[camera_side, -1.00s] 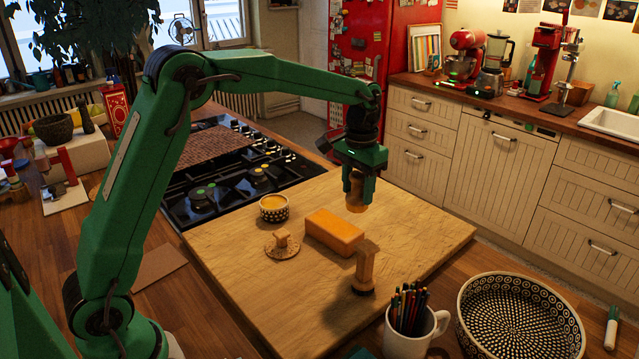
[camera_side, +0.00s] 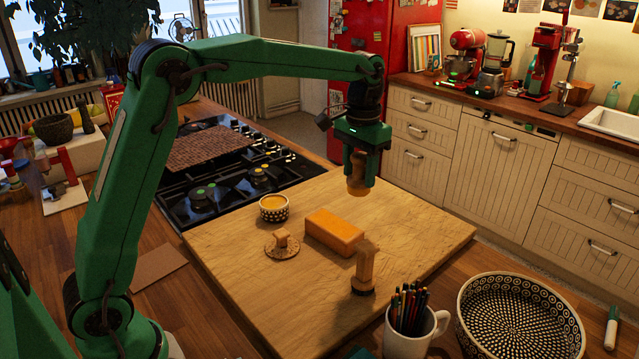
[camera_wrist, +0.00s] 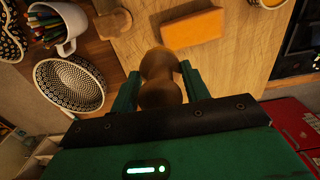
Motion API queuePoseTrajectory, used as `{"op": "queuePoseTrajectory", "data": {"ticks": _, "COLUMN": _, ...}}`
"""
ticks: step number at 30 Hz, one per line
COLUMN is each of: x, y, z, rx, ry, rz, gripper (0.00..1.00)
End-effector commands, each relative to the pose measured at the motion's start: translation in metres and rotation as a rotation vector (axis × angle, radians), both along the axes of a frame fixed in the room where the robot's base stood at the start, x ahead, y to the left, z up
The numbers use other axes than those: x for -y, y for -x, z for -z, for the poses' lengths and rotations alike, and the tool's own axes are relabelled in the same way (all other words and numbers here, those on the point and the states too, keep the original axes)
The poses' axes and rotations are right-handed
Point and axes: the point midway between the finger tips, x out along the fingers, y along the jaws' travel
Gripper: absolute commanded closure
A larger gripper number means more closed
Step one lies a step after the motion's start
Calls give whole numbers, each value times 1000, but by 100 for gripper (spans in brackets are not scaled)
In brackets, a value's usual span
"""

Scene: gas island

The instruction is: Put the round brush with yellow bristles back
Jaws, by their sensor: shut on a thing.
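My gripper (camera_side: 359,178) is shut on a turned wooden piece (camera_side: 357,172), which looks like the round brush. It hangs upright between the fingers, above the far right part of the wooden board (camera_side: 230,275) and clear of it. In the wrist view its rounded wooden body (camera_wrist: 160,68) sits between the green fingers. I cannot make out its bristles. Another wooden-handled brush (camera_side: 365,262) with a dark base stands on the board's near right part, below my gripper in the side view. It also shows in the wrist view (camera_wrist: 113,22).
On the board are an orange block (camera_side: 334,232), a small patterned bowl (camera_side: 273,209) with yellow contents, and a patterned disc with a wooden knob (camera_side: 282,245). A pencil mug (camera_side: 424,335) and large patterned dish (camera_side: 520,318) stand at the near right. The hob lies behind.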

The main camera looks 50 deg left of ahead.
Motion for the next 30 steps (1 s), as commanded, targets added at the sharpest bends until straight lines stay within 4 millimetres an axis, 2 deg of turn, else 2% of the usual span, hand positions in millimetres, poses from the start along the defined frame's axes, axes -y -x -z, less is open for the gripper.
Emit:
{"op": "queuePoseTrajectory", "data": {"ticks": 8, "x": 27, "y": 28, "z": -5, "rx": 2, "ry": 0, "rz": 4, "gripper": 72}}
{"op": "queuePoseTrajectory", "data": {"ticks": 11, "x": 41, "y": 45, "z": -6, "rx": 3, "ry": 0, "rz": 5, "gripper": 72}}
{"op": "queuePoseTrajectory", "data": {"ticks": 18, "x": 73, "y": 98, "z": -7, "rx": 3, "ry": 0, "rz": 5, "gripper": 72}}
{"op": "queuePoseTrajectory", "data": {"ticks": 24, "x": 88, "y": 133, "z": -3, "rx": 3, "ry": 0, "rz": 3, "gripper": 72}}
{"op": "queuePoseTrajectory", "data": {"ticks": 30, "x": 96, "y": 158, "z": 0, "rx": 2, "ry": 0, "rz": 2, "gripper": 72}}
